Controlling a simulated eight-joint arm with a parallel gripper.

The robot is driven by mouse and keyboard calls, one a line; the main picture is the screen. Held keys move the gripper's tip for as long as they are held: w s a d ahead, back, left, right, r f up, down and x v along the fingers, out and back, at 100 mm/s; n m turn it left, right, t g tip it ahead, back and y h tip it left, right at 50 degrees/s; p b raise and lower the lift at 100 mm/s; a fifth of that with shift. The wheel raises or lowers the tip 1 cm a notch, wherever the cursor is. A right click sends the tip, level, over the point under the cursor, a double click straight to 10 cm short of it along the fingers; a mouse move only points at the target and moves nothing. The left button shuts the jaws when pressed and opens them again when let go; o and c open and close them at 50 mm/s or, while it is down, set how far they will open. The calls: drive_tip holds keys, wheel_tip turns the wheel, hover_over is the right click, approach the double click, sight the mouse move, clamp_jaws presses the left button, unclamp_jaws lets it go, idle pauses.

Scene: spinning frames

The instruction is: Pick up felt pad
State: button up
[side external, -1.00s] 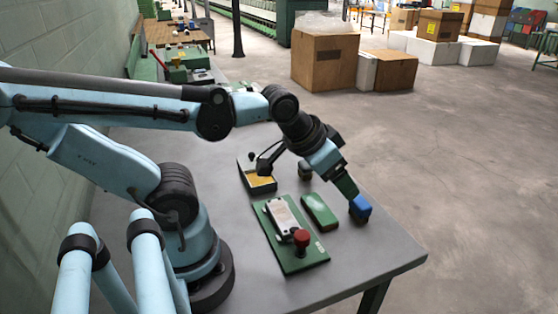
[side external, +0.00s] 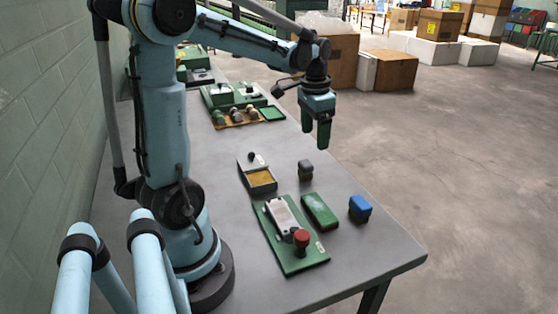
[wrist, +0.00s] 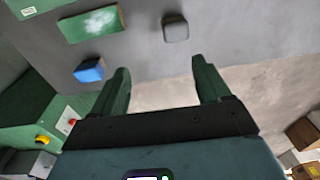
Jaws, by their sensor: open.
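A flat green slab (side external: 320,211) lies on the grey table, just right of a green base plate. In the wrist view the green slab (wrist: 93,23) has a pale smear on top; it may be the felt pad, but I cannot tell for sure. A blue block (side external: 360,208) sits to its right, and the blue block is also in the wrist view (wrist: 89,70). A small grey block (side external: 305,169) stands behind the slab and shows in the wrist view (wrist: 175,28). My gripper (side external: 317,143) is raised above the table, beyond these things; in the wrist view my gripper (wrist: 161,70) is open and empty.
The green base plate (side external: 303,262) carries a white plate and a red knob. A dark tray (side external: 260,181) with a yellowish inside lies behind it. Further back are an orange-brown tray (side external: 236,123) and green fixtures. The table's right edge drops to open floor.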

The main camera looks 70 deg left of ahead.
sight(306, 163)
drive_tip(key=shift+g, duration=0.4)
drive_tip(key=shift+a+f, duration=0.55)
drive_tip(key=shift+f, duration=1.65)
drive_tip(key=shift+a+f, duration=0.6)
drive_tip(key=shift+f, duration=1.65)
drive_tip(key=shift+a+f, duration=0.55)
drive_tip(key=shift+f, duration=1.65)
drive_tip(key=shift+c, duration=0.4)
drive_tip(key=c, duration=1)
drive_tip(key=shift+c, duration=0.2)
drive_tip(key=shift+r, duration=0.2)
